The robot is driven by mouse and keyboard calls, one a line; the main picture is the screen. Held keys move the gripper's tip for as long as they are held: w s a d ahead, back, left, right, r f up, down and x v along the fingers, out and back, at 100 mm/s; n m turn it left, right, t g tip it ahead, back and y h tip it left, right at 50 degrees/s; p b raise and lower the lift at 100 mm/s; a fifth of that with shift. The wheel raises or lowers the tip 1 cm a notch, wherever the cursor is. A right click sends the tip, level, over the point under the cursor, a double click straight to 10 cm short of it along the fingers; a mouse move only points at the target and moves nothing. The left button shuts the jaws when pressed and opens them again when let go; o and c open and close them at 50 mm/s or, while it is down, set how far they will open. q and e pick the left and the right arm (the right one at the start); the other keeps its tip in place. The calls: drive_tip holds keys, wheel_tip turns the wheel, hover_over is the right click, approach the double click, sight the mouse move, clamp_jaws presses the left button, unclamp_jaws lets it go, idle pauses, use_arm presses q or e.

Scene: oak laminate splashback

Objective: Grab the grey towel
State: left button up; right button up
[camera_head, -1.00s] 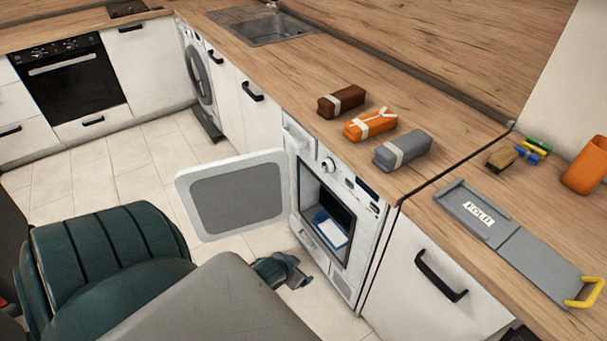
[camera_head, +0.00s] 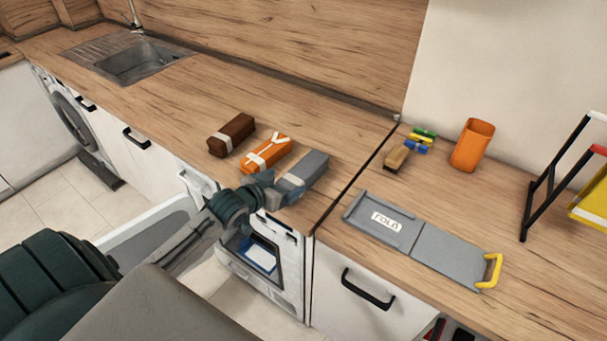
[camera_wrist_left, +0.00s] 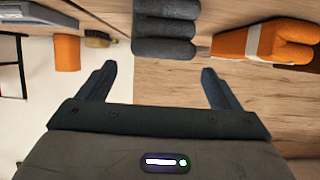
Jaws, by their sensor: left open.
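The grey towel (camera_head: 308,169) is a rolled bundle with a pale band, lying on the oak worktop at the right end of a row of three. My left gripper (camera_head: 276,188) is just beside its near left end and partly covers it in the head view. In the left wrist view the grey towel (camera_wrist_left: 165,38) lies ahead of the open fingers (camera_wrist_left: 158,72), roughly centred between them. The fingers are apart and empty. I cannot tell whether they touch the towel. My right gripper is not in view.
An orange towel (camera_head: 267,152) lies close beside the grey one, with a brown towel (camera_head: 231,135) beyond.

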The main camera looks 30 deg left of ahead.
sight(296, 176)
use_arm(q)
drive_tip(key=shift+w+d+f, duration=0.1)
drive_tip(key=shift+w+f, duration=0.1)
drive_tip(key=shift+w, duration=0.4)
drive_tip(key=shift+w+p, duration=0.25)
drive_tip(key=shift+p, duration=0.05)
drive_tip(key=p+x, duration=0.1)
drive_tip(key=x, duration=0.3)
drive_tip(key=shift+w+p, duration=0.1)
drive_tip(key=shift+p, duration=0.25)
drive_tip(key=shift+w+f, duration=0.2)
drive_tip(key=shift+f, duration=0.05)
drive_tip(key=shift+s, duration=0.1)
drive_tip(key=shift+c, duration=0.4)
drive_tip(key=shift+r, duration=0.1)
drive_tip(key=c, duration=1.1)
